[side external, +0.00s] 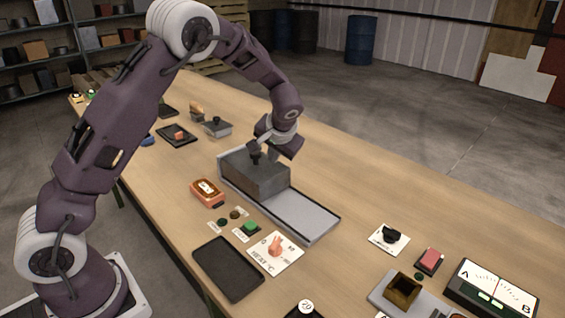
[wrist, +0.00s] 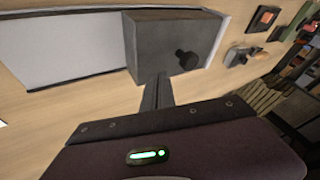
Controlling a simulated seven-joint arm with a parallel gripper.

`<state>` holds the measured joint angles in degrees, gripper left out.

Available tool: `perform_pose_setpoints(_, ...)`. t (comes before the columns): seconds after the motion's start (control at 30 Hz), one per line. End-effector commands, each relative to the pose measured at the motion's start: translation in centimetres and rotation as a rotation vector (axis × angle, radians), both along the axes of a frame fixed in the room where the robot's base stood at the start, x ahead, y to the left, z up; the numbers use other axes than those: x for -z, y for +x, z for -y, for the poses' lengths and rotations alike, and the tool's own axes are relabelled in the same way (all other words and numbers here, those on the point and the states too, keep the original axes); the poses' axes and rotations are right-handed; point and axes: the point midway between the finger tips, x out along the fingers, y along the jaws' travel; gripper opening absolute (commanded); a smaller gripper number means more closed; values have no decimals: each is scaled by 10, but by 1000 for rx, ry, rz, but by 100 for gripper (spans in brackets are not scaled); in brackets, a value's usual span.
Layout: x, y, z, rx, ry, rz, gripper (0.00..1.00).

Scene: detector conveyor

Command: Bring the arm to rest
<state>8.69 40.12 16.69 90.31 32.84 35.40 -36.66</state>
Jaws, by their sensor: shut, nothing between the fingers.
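My gripper (side external: 258,157) is over the dark grey detector box (side external: 262,178) in the side external view. In the wrist view my gripper (wrist: 158,80) is shut and empty, its fingertips close to the same grey box (wrist: 160,35). I cannot tell whether the fingers touch it. A black knob (wrist: 187,60) sticks out of the box. The box stands at the far end of a light grey conveyor (side external: 305,213); the conveyor's near half is bare. My arm is bent over the table from the left.
On the wooden table (side external: 370,180) are an orange device (side external: 207,192), a green button (side external: 250,228), a card with a pink item (side external: 275,252), an empty black tray (side external: 228,268), a red button block (side external: 431,260) and an A/B meter (side external: 493,288).

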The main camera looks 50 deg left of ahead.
Motion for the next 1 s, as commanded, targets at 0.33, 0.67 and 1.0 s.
perform_pose_setpoints(0.33, -73, -25, 45, 2, -4, 3, 0)
perform_pose_setpoints(0.67, -140, -118, 67, 49, -197, 9, 0)
perform_pose_setpoints(1.0, -161, -321, 130, 310, -406, 93, 0)
